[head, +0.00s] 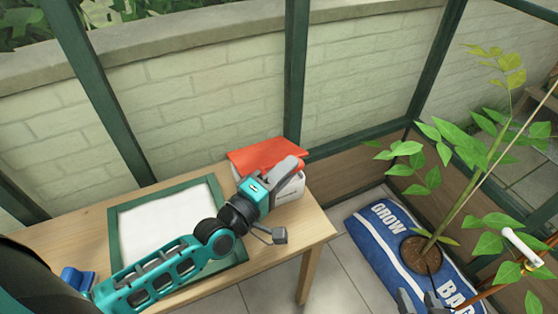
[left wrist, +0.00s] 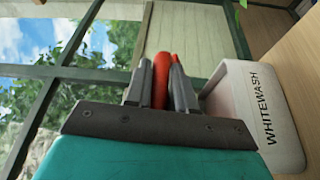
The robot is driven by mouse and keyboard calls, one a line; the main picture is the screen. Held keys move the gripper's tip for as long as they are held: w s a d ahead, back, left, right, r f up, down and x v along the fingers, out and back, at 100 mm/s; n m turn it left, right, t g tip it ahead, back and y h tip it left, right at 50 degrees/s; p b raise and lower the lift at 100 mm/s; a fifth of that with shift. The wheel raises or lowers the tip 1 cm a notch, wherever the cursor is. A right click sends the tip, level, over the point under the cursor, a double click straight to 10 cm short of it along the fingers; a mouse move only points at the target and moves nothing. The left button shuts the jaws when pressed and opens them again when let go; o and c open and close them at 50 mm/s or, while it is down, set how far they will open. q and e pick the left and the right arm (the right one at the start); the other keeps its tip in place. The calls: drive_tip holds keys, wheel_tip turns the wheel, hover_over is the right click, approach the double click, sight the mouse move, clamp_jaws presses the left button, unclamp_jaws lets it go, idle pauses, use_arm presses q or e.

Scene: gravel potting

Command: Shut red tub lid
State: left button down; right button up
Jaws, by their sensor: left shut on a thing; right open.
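The red lid (head: 262,153) shows above the white tub (head: 291,189) at the right end of the wooden table. My left gripper (head: 293,165) is at the tub's top, shut on the lid. In the left wrist view the red lid (left wrist: 161,82) shows edge-on between the two fingers. The tub (left wrist: 232,98) with the word WHITEWASH stands beside them there. The lid looks raised from the rim; its hinge side and the tub's opening are hidden. My right gripper (head: 419,301) is open and empty at the bottom edge of the head view, in front of the grow bag.
A green-framed tray (head: 115,236) with white contents lies under my left arm. A blue object (head: 77,278) is at the table's left. A blue grow bag (head: 372,226) with a leafy plant (head: 440,228) lies on the floor at right. A brick wall and green posts stand behind the table.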

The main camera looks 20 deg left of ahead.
use_arm(q)
wheel_tip(320, 180, down, 6)
drive_tip(key=s+d+m+t+h+b, duration=0.1)
drive_tip(key=m+b, duration=0.2)
drive_tip(key=b, duration=0.2)
drive_tip(key=shift+d+m, duration=0.15)
drive_tip(key=shift+m, duration=0.15)
use_arm(e)
wheel_tip(320, 180, down, 6)
drive_tip(key=shift+f, duration=0.1)
use_arm(q)
drive_tip(key=c, duration=1)
unclamp_jaws()
drive_tip(key=shift+c, duration=0.2)
drive_tip(key=shift+s, duration=0.1)
drive_tip(key=p+v, duration=0.1)
drive_tip(key=v, duration=1.2)
drive_tip(key=shift+f, duration=0.1)
use_arm(e)
drive_tip(key=shift+r, duration=0.6)
drive_tip(key=shift+s, duration=0.15)
